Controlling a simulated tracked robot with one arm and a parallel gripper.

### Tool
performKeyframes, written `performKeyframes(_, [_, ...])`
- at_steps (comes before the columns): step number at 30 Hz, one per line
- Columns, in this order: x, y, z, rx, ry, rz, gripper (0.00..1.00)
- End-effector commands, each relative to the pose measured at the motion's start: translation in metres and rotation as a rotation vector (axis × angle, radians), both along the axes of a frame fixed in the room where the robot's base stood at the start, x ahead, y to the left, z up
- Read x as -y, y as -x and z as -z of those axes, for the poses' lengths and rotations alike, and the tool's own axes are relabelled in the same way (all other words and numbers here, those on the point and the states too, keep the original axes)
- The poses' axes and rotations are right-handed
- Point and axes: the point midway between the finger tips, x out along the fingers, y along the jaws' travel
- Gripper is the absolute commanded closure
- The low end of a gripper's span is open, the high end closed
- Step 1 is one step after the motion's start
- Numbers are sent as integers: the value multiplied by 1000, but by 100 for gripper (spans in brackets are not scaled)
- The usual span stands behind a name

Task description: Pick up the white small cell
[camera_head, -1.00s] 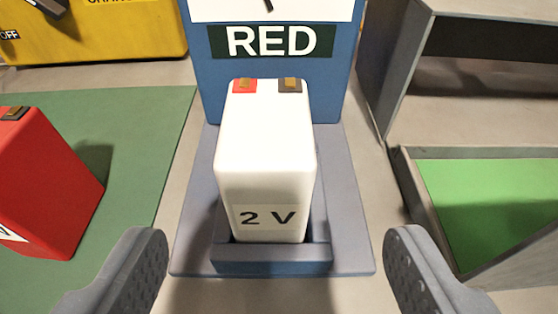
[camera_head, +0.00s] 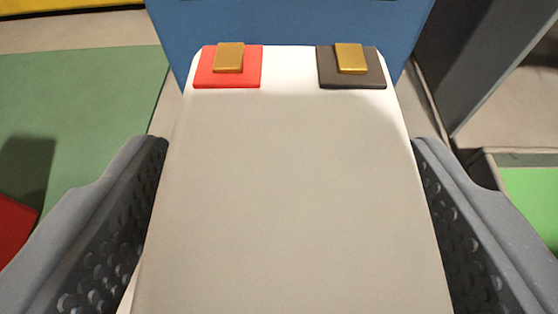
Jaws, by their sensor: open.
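The white small cell (camera_head: 290,190) fills the middle of the view, seen from above and close up. It has a red terminal pad (camera_head: 205,72) and a dark terminal pad (camera_head: 372,72) at its far edge, each with a brass tab. My gripper (camera_head: 290,150) is open, with one finger on each side of the cell. Narrow gaps show near the fingertips; lower down I cannot tell whether the fingers touch it. The cell's "2 V" front and its base are hidden.
A blue panel (camera_head: 290,22) stands just behind the cell. A green mat (camera_head: 80,90) lies at left with part of a red block (camera_head: 14,230). A grey shelf wall (camera_head: 465,70) and a green-floored tray (camera_head: 532,190) are at right.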

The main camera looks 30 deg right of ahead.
Motion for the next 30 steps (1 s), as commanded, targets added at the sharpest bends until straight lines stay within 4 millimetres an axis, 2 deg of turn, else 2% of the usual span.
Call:
performKeyframes(8, [1,-4,2,0,0,-1,32])
performKeyframes(11, [1,-4,1,0,0,-1,57])
performKeyframes(15, [1,-4,1,0,0,-2,96])
performKeyframes(16, [1,-4,1,0,0,-2,100])
performKeyframes(25, [1,-4,-1,1,2,-3,100])
performKeyframes(30, [1,-5,-14,4,3,-2,100])
